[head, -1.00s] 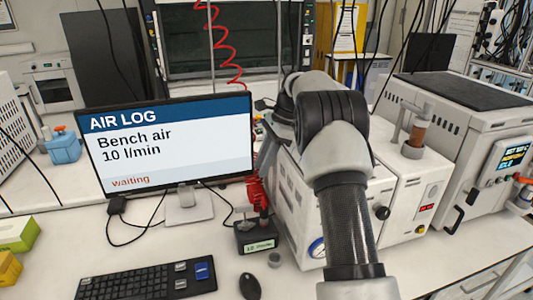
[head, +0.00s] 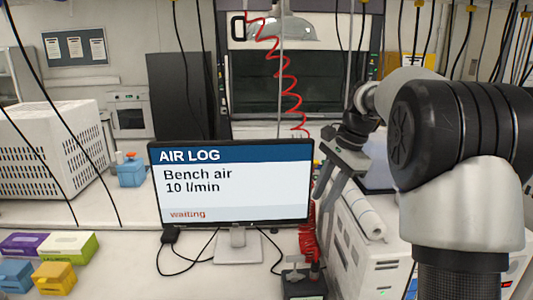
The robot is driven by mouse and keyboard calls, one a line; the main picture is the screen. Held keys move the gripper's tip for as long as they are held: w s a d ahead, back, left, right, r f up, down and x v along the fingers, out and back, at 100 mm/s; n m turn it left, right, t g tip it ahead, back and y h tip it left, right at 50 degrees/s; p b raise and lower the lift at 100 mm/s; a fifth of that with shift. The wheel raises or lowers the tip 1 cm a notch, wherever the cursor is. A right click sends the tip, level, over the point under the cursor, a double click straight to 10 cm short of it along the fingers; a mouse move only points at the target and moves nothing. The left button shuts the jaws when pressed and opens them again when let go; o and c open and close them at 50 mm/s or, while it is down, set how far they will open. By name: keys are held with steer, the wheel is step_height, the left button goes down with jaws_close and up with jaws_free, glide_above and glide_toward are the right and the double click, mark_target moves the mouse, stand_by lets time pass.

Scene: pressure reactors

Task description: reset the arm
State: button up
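My arm (head: 465,190) fills the right side of the head view, its large dark elbow joint close to the camera. Beyond the elbow, the forearm leads left to my gripper (head: 327,195), which points down above the bench, just right of the monitor. Its two grey fingers look apart, with nothing seen between them. The fingertips are small and partly lost against the red hose and the white unit behind.
A monitor (head: 232,185) reads "AIR LOG, Bench air 10 l/min, waiting". A coiled red hose (head: 285,75) hangs behind it. A white unit (head: 355,215) stands close to my gripper. Small coloured boxes (head: 60,245) lie at left. A perforated white housing (head: 50,145) stands farther back.

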steer(key=s+a+r+n+t+h, duration=0.15)
steer(key=s+r+n, duration=0.3)
steer(key=s, duration=0.45)
steer(key=s+a+f+n+t+h, duration=0.1)
steer(key=s+f+n+t, duration=0.2)
steer(key=s+n, duration=0.6)
steer(key=s+f, duration=0.1)
steer(key=s, duration=1)
steer(key=shift+s+f+h, duration=0.2)
steer(key=shift+s+h, duration=0.1)
steer(key=shift+h, duration=0.05)
